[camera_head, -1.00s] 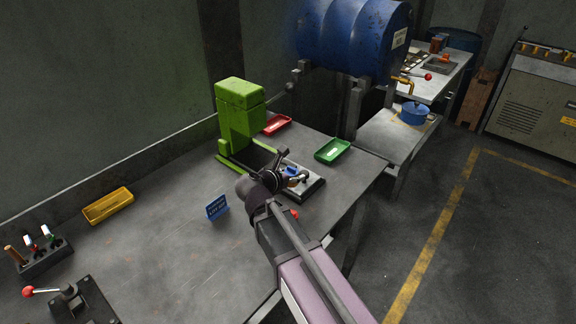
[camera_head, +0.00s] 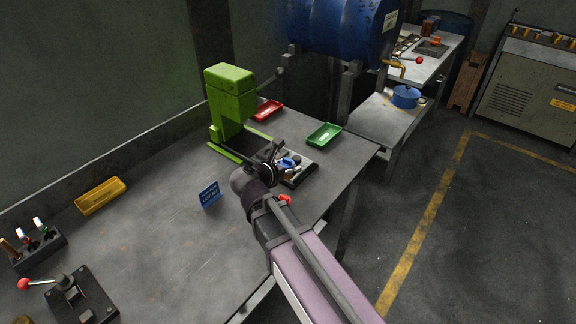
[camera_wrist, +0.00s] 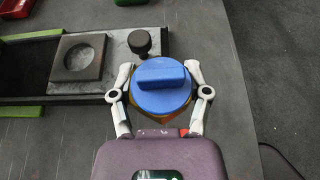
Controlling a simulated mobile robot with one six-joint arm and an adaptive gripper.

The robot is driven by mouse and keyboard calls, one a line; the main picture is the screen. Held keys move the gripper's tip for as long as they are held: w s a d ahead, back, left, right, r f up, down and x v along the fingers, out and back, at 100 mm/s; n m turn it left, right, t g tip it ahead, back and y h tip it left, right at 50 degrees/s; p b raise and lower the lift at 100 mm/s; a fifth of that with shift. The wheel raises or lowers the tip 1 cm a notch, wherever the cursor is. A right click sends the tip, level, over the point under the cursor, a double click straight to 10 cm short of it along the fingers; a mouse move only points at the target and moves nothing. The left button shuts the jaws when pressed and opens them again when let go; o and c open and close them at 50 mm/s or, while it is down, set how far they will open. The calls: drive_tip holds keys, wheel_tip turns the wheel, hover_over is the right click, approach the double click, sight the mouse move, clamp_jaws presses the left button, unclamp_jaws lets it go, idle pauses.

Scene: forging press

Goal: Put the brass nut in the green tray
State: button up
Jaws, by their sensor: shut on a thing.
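The held piece has a round blue top with a raised bar (camera_wrist: 165,88) and sits between the fingers of my gripper (camera_wrist: 161,95) in the wrist view. Brass-coloured edges show under the blue top; I take this to be the brass nut, its lower part hidden. The blue top also shows in the head view (camera_head: 287,163), beside my gripper (camera_head: 279,165) and over the dark plate in front of the green press. The green tray (camera_head: 324,135) stands beyond and to the right of my gripper, near the table's right edge. Its edge shows at the top of the wrist view (camera_wrist: 131,2).
The green press (camera_head: 231,100) stands left of the tray, with a red tray (camera_head: 265,110) behind. A plate with a round recess (camera_wrist: 83,62) and a black knob (camera_wrist: 140,41) are near my gripper.

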drive_tip(key=shift+r, duration=0.15)
wheel_tip(320, 180, up, 6)
drive_tip(key=p, duration=0.6)
drive_tip(key=shift+r+p, duration=0.2)
drive_tip(key=shift+p, duration=0.1)
drive_tip(key=shift+d, duration=0.1)
idle(0.3)
